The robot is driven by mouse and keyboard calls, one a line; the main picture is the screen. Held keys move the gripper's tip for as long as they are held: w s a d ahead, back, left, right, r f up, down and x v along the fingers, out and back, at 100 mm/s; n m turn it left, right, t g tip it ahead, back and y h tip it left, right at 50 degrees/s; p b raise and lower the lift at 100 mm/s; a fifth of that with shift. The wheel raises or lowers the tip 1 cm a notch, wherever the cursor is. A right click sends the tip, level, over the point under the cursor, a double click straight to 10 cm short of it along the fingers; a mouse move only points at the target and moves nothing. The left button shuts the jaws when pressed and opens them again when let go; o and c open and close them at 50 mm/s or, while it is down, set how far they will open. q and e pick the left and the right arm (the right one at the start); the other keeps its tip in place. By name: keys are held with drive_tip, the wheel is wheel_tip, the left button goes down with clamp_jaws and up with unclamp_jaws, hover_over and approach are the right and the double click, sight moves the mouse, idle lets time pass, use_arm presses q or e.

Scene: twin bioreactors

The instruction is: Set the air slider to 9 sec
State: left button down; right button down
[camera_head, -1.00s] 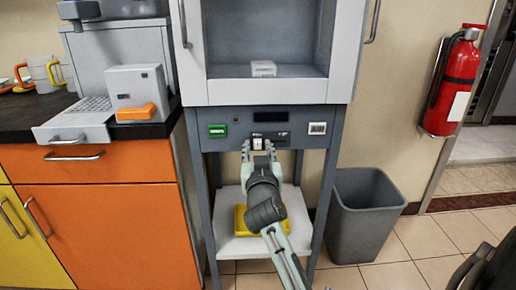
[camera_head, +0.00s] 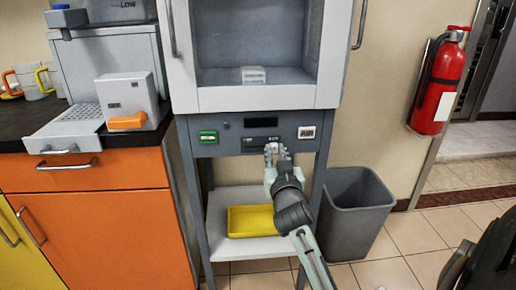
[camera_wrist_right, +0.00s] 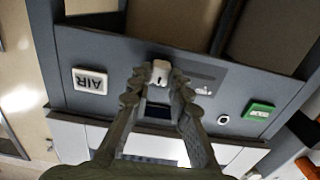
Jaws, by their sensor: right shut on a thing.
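The slider's scale marks are too small to read. A dark display (camera_head: 261,120) is above the track, with no readable number. My left gripper is not in view.
The white AIR button (camera_head: 306,132) is right of the slider, and a green button (camera_head: 208,136) is at the panel's left. A yellow tray (camera_head: 250,222) lies on the shelf below. A grey bin (camera_head: 357,205) stands at the right.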

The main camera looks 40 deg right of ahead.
drive_tip(key=shift+s+d, duration=0.1)
drive_tip(key=shift+d, duration=0.15)
drive_tip(key=c, duration=1.4)
unclamp_jaws()
drive_tip(key=shift+d, duration=0.1)
